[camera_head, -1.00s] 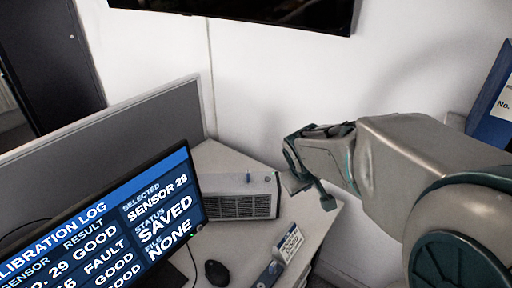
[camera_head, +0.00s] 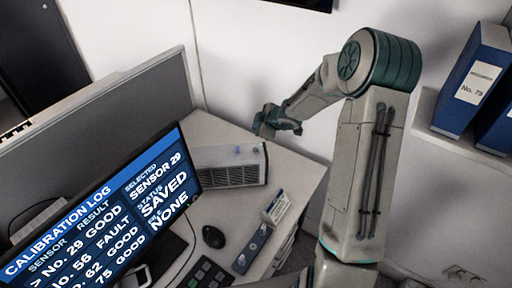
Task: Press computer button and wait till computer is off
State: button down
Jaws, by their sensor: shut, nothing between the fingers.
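The computer (camera_head: 229,168) is a low grey box with a vented front, standing on the desk right of the monitor. The monitor (camera_head: 110,210) is lit and shows a calibration log, with sensor 29 selected, status saved and file none.
A mouse (camera_head: 213,237), a keyboard (camera_head: 208,275), a dark panel (camera_head: 252,248) and a small labelled block (camera_head: 277,207) lie on the desk (camera_head: 303,175). A grey partition (camera_head: 150,95) stands behind the monitor. Blue binders (camera_head: 472,82) stand on a shelf at the right.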

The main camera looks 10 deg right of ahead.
aim_at(258, 151)
dwell(0.3)
notch_tip(258, 151, down, 9)
jog(key=b, duration=0.9)
jog(key=shift+r, duration=0.1)
dwell(1.7)
jog(key=shift+f, duration=0.4)
jog(key=shift+f+b, duration=0.4)
jog(key=shift+b, duration=0.15)
dwell(0.3)
jog(key=shift+r, duration=0.1)
jog(key=shift+r+p, duration=0.75)
jog(key=shift+p, duration=0.25)
notch_tip(258, 151, up, 5)
jog(key=p, duration=0.5)
